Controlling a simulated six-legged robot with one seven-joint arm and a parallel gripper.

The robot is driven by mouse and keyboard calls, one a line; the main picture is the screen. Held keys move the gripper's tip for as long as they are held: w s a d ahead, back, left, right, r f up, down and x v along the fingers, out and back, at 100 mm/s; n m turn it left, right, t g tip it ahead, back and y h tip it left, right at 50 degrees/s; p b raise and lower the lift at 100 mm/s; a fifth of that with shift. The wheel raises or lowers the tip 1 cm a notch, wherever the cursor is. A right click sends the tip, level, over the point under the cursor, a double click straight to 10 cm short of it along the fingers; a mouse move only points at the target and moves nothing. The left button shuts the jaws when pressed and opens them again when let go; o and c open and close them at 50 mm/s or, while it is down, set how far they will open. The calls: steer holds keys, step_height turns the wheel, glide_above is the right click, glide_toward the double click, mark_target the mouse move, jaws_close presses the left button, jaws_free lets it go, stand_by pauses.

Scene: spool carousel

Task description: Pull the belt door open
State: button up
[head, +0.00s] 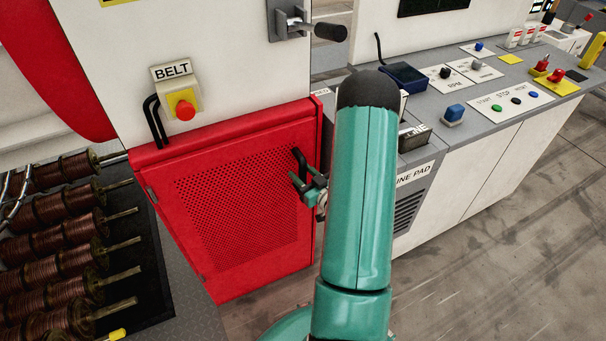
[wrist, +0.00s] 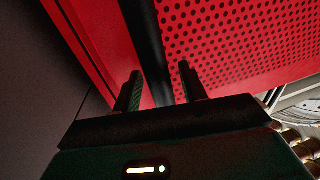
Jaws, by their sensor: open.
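The red belt door (head: 205,268) has a perforated panel and looks shut, its edges flush with the red cabinet frame. Its black handle (head: 299,157) is an upright bar near the door's right edge. My gripper (head: 302,186) is at the lower part of the handle, partly hidden by my teal arm. In the wrist view my gripper (wrist: 159,82) is open, one finger on each side of the black handle bar (wrist: 147,42). I cannot tell whether either finger touches the bar. The perforated door (wrist: 235,50) fills the upper right there.
A BELT sign (head: 171,71) and a red stop button (head: 185,109) sit above the door. Wire spools (head: 60,205) on a rack stand at the left. A grey-topped control counter (head: 510,75) is at the right. The floor (head: 480,260) at the lower right is clear.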

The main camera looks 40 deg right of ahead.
jaws_close()
steer(key=shift+s, duration=0.15)
